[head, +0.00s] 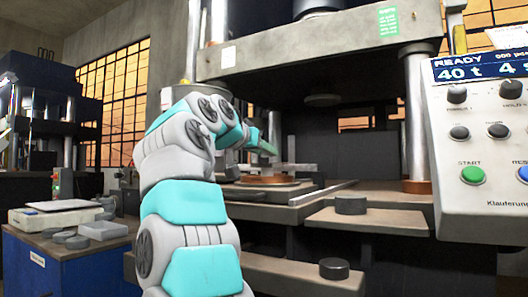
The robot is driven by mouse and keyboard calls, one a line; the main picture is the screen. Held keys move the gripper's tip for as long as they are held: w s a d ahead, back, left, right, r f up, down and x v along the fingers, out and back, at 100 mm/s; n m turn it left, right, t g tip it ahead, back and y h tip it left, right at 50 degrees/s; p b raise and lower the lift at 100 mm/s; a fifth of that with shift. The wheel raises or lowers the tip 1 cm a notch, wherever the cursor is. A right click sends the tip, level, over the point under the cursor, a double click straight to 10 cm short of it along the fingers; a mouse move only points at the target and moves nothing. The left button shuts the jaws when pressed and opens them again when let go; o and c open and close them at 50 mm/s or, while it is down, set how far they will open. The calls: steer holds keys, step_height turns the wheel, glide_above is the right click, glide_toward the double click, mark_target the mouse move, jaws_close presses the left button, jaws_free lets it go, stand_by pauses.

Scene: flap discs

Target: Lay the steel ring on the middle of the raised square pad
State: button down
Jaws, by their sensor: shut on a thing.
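My gripper (268,147) is at the end of the arm, reaching into the press at the middle of the picture. It is shut, but its fingertips and what is between them are small and partly hidden by the arm. I cannot make out the steel ring's outline clearly. Below the gripper a round copper-brown plate (264,181) lies on the press bed. A small pale grey flat shape (292,168) shows just above and right of it; I cannot tell whether this is the raised square pad. The gripper is above the plate, apart from it.
Dark discs sit on the front shelf (375,220) and the lower ledge (300,274). The press's upper block (310,52) hangs overhead, with steel columns (416,115) beside the bed. A control panel (485,150) stands right. A blue cabinet (75,265) with trays stands left.

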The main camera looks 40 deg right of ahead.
steer(key=shift+f+b, duration=0.7)
steer(key=shift+b, duration=0.05)
stand_by(0.9)
steer(key=c, duration=0.5)
jaws_free()
steer(key=shift+a, duration=0.15)
steer(key=b+v, duration=0.1)
steer(key=v, duration=0.6)
steer(key=shift+s+a+r, duration=0.1)
steer(key=shift+s+a, duration=0.1)
steer(key=shift+a, duration=0.1)
